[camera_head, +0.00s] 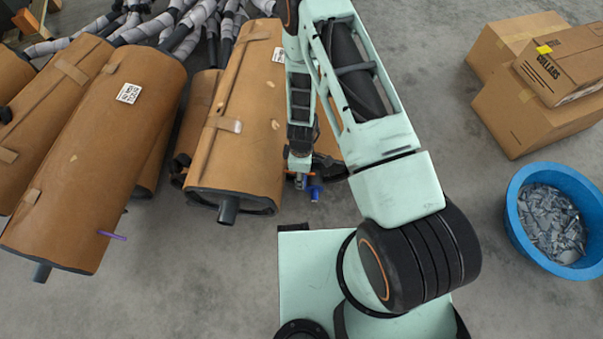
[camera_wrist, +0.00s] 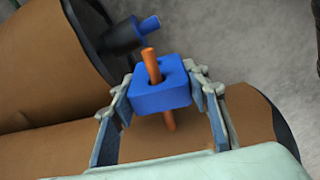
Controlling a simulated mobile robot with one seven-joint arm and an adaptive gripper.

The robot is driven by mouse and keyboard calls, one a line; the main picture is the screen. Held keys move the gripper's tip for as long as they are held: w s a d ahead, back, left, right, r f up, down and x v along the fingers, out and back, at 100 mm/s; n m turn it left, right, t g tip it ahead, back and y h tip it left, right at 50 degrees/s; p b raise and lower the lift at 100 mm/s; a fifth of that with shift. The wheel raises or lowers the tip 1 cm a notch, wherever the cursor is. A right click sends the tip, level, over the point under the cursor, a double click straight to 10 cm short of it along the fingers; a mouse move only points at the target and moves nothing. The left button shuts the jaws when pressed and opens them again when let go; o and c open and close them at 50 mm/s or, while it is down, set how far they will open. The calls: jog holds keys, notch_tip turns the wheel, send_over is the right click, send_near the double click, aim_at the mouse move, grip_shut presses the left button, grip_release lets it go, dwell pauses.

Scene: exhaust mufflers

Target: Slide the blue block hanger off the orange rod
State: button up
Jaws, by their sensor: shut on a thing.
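The blue block hanger (camera_wrist: 160,97) sits between the two fingers of my gripper (camera_wrist: 163,88) in the wrist view, and the gripper is shut on it. The orange rod (camera_wrist: 150,66) runs through the hole in the block. One end shows beyond the block and another part (camera_wrist: 169,121) shows on the near side. In the head view my gripper (camera_head: 305,180) is low beside the mufflers, with a small blue piece (camera_head: 314,190) at its tip. The rod cannot be made out clearly there.
Large brown mufflers (camera_head: 245,120) lie at the left and behind the gripper. A dark pipe with a blue tip (camera_wrist: 148,24) is just beyond the block. Cardboard boxes (camera_head: 530,110) and a blue tub (camera_head: 518,220) of grey scraps stand at right. Grey floor between is clear.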

jog(key=shift+d, duration=0.1)
jog(key=s+d, duration=0.1)
jog(key=d, duration=0.7)
jog(key=shift+s+d+b, duration=0.3)
jog(key=shift+s+b, duration=0.05)
jog(key=shift+s, duration=0.05)
dwell(1.4)
jog(key=shift+r, duration=0.15)
dwell(0.4)
